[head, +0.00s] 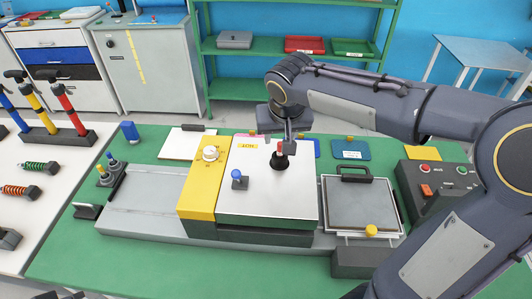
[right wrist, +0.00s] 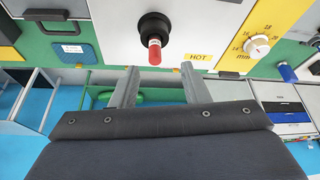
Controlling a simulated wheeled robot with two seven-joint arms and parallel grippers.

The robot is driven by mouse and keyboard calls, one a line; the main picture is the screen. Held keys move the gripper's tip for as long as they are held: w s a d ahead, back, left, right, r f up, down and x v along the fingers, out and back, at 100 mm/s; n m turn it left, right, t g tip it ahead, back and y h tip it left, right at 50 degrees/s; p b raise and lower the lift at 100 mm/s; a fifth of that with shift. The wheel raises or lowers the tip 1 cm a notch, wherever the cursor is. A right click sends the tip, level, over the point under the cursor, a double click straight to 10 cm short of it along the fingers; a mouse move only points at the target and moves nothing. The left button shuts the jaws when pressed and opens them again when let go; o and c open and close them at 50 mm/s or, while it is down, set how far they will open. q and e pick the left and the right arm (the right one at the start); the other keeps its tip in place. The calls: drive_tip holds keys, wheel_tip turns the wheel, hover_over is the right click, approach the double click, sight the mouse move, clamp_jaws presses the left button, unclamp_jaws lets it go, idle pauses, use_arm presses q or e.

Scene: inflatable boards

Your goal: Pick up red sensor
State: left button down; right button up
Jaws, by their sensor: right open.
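The red sensor (head: 280,151) stands upright in a black round socket (head: 278,163) on the white top of the machine. In the right wrist view the red sensor (right wrist: 154,50) shows a red end and a white band, with its other end in the black socket (right wrist: 155,25). My right gripper (head: 289,147) is right by the red sensor in the head view. In the right wrist view my right gripper (right wrist: 160,66) is open, its two fingers apart with nothing between the pads; the sensor's red end lies just beyond the fingertips. Only dark scraps at the lower left edge may be my left gripper.
A blue-knobbed lever (head: 237,177) and a yellow panel with a white dial (head: 210,154) stand left of the socket. A lidded plate with a black handle (head: 357,177) and a dark control box (head: 436,184) lie to the right. The green table (head: 140,262) is clear in front.

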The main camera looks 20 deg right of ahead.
sight(280, 147)
drive_tip(key=x, duration=0.2)
drive_tip(key=p+x, duration=0.1)
drive_tip(key=x, duration=0.2)
drive_tip(key=p+x, duration=0.1)
drive_tip(key=x, duration=0.1)
drive_tip(key=shift+d+f, duration=0.1)
drive_tip(key=shift+d, duration=0.25)
clamp_jaws()
